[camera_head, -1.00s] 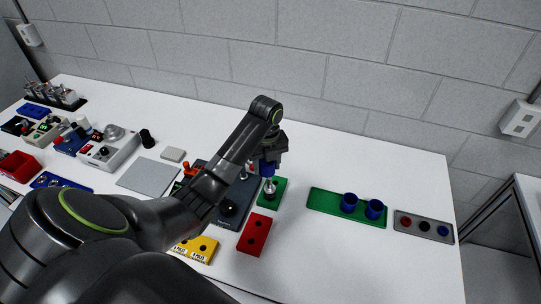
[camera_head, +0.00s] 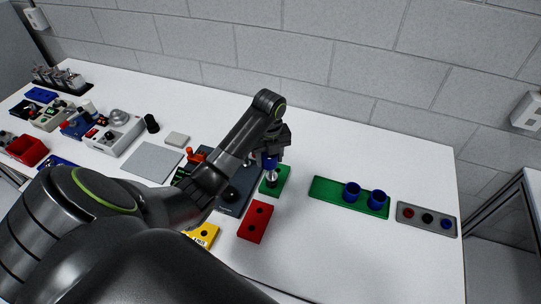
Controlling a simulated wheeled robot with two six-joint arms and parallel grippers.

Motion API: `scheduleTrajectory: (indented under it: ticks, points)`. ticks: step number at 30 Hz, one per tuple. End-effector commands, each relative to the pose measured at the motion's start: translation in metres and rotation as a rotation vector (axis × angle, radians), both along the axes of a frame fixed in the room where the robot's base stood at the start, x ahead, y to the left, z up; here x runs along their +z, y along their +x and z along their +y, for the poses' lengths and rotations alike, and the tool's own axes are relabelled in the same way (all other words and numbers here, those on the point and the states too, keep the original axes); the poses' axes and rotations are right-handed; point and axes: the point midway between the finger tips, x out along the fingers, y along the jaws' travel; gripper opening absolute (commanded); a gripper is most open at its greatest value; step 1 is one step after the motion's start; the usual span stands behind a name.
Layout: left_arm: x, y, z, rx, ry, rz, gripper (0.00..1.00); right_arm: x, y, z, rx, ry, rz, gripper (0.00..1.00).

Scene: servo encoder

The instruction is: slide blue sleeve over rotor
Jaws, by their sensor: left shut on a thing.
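My left gripper (camera_head: 271,149) is shut on a blue sleeve (camera_head: 270,162), which points down. Directly below it, a silvery metal rotor (camera_head: 271,177) stands upright on a green block (camera_head: 279,186). The sleeve's lower edge is at the rotor's top; I cannot tell whether it surrounds the top or is just above it. Two more blue sleeves, one left (camera_head: 352,192) and one right (camera_head: 377,199), stand on a green tray (camera_head: 324,188) to the right. My right gripper is not in view.
A red block (camera_head: 255,222) with holes lies in front of the green block. A yellow block (camera_head: 205,235) is partly hidden by my arm. A grey panel (camera_head: 427,219) with coloured circles lies at the right. White table between green block and tray is clear.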

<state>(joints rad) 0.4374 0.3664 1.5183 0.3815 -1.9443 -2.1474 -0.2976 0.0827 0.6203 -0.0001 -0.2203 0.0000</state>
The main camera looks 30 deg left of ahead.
Motion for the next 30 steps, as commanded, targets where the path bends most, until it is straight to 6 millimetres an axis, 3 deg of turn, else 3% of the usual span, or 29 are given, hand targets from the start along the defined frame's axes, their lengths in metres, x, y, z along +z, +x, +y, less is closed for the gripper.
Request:
scheduleTrajectory:
  ticks: [8, 30]
  points:
    - [0.000, 0.000, 0.000, 0.000, 0.000, 0.000, 0.26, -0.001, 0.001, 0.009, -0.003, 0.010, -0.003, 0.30]
    - [-0.003, 0.011, -0.004, 0.000, -0.001, -0.001, 0.26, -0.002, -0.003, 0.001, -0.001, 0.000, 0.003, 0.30]
